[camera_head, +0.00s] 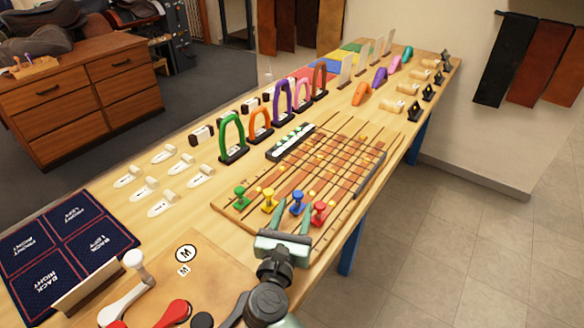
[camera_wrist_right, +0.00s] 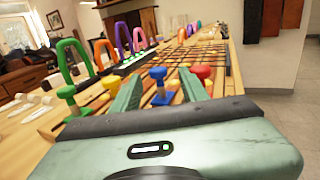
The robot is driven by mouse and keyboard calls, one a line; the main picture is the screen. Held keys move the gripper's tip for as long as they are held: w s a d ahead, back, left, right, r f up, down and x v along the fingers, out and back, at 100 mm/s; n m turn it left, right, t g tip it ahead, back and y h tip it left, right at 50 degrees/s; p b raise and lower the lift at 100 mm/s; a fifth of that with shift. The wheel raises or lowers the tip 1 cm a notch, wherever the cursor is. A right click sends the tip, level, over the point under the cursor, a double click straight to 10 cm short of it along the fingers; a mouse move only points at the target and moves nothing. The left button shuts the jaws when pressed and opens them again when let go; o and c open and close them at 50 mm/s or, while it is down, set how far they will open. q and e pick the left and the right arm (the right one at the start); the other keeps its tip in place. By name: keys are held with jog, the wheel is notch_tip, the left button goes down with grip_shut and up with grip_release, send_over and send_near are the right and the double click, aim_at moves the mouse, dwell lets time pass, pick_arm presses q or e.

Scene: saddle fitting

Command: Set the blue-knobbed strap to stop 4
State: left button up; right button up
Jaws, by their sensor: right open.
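The blue knob (camera_head: 298,198) stands upright near the front end of the slotted wooden board (camera_head: 228,208), between a yellow knob (camera_head: 269,199) and a red knob (camera_head: 319,210). A green knob (camera_head: 240,194) is at the left of the row. My right gripper (camera_head: 293,220) is open just in front of the blue knob. In the right wrist view the blue knob (camera_wrist_right: 159,80) shows between the two fingers (camera_wrist_right: 158,92), and I cannot tell whether they touch it. My left gripper is not in view.
Coloured arches (camera_head: 232,138) stand behind the board, beside a dark strip with pale and green marks (camera_head: 290,142). Pale wooden pieces (camera_head: 163,205) lie at left, near a dark blue mat (camera_head: 60,250). A tan panel (camera_head: 205,270) with white and red handles lies in front.

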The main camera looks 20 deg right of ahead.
jog(key=shift+w+d, duration=0.1)
jog(key=shift+w, duration=0.5)
jog(key=x, duration=0.7)
jog(key=shift+w+d+r, duration=0.1)
grip_shut()
dwell(0.9)
